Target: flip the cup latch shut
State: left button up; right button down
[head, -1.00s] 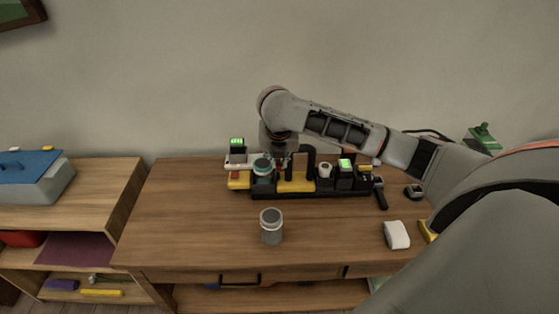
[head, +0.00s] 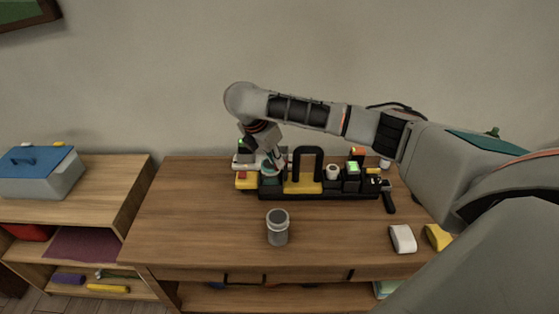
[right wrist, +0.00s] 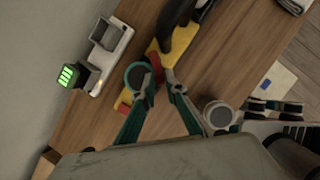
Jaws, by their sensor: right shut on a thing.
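A teal-rimmed cup (head: 267,172) stands in the row of devices at the back of the desk. It also shows in the right wrist view (right wrist: 137,77), just left of my fingertips. My right gripper (head: 278,163) reaches down there, tilted, its wrist up and to the left of its fingertips. In the right wrist view its teal fingers (right wrist: 160,82) stand a little apart and seem shut on a small red piece (right wrist: 154,66) beside the cup. The fingers partly hide their contact, and I cannot make out the latch's shape clearly. My left gripper is not in view.
A black arch (head: 308,152) on a yellow base rises right of the gripper. A green-lit box (right wrist: 74,76) is close on the left. The desk's left part is clear.

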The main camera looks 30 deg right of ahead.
jog(key=w+m+g, duration=0.1)
jog(key=m, duration=0.1)
jog(key=shift+w+a+m, duration=0.15)
jog(key=shift+w+m, duration=0.05)
jog(key=shift+m, duration=0.2)
jog(key=w+m+g, duration=0.1)
jog(key=m, duration=0.1)
jog(key=shift+w+m, duration=0.1)
jog(key=shift+m, duration=0.3)
jog(key=m, duration=0.1)
jog(key=w+m+g, duration=0.1)
jog(key=m, duration=0.2)
jog(key=shift+w+d+f+g+y, duration=0.1)
jog(key=shift+w+d+g+y, duration=0.2)
jog(key=shift+g, duration=0.1)
jog(key=shift+w+d+m, duration=0.1)
jog(key=shift+m, duration=0.3)
jog(key=c, duration=2)
grip_release()
jog(key=shift+w, duration=0.1)
